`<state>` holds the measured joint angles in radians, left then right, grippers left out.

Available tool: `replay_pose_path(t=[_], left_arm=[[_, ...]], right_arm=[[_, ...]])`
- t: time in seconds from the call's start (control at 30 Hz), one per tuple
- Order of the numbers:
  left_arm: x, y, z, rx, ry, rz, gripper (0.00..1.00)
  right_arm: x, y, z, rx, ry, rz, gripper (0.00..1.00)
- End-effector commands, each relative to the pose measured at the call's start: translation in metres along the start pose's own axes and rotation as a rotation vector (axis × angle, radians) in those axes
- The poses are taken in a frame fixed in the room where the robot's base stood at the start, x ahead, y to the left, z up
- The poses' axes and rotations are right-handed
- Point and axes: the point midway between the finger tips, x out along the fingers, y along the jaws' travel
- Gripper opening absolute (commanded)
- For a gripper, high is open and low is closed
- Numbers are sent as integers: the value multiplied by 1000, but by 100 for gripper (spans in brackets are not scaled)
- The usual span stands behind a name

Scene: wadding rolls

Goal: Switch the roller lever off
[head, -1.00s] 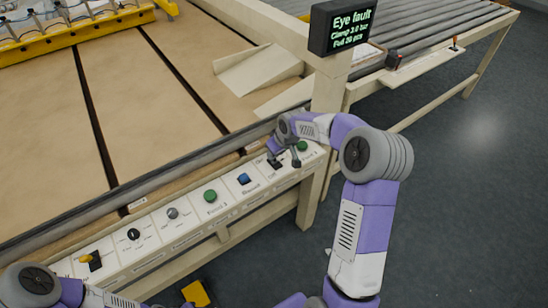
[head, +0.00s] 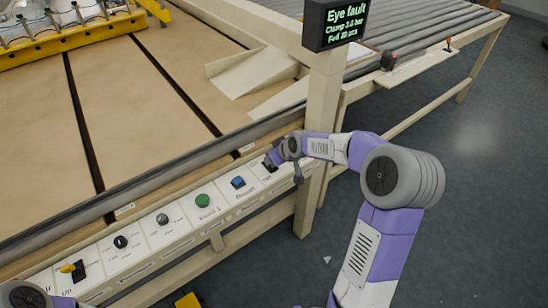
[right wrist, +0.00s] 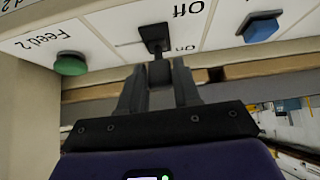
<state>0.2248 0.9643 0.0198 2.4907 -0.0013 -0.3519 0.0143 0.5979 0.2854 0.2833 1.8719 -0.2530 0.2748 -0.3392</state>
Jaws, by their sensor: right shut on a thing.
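The black lever (right wrist: 156,38) sits on the white panel between printed Off and On labels in the right wrist view. Off is at the top of that picture, On lower down. My right gripper (right wrist: 160,85) is shut on the lever's handle, with one dark finger on each side of it. In the head view my right gripper (head: 284,168) is at the right end of the panel and largely covers the lever. How far the lever is tilted is hard to tell. My left arm shows at the bottom left; its gripper is out of view.
A green button (right wrist: 70,64) and a blue button (right wrist: 262,27) flank the lever. Farther along the panel are a green button (head: 203,201), knobs and a yellow-handled switch (head: 72,268). A post with an "Eye fault" display (head: 335,24) stands just behind my right gripper.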

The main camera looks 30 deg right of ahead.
Motion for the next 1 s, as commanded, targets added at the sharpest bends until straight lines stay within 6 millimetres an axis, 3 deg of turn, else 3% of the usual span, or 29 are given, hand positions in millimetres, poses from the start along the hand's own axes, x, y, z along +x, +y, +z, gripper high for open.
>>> replay_pose_path(t=[0.03,0.17,0.47,0.8,1.0], left_arm=[[0,0,0,0,0,0,43],[0,0,0,0,0,0,43],[-1,0,0,0,0,0,43],[-19,7,1,0,0,0,43],[-23,9,1,0,0,0,43]], right_arm=[[0,0,0,0,1,0,34],[0,0,0,0,0,0,53],[-2,0,0,1,0,1,53],[-54,1,-2,2,1,4,53],[-74,1,-1,1,-1,2,53]])
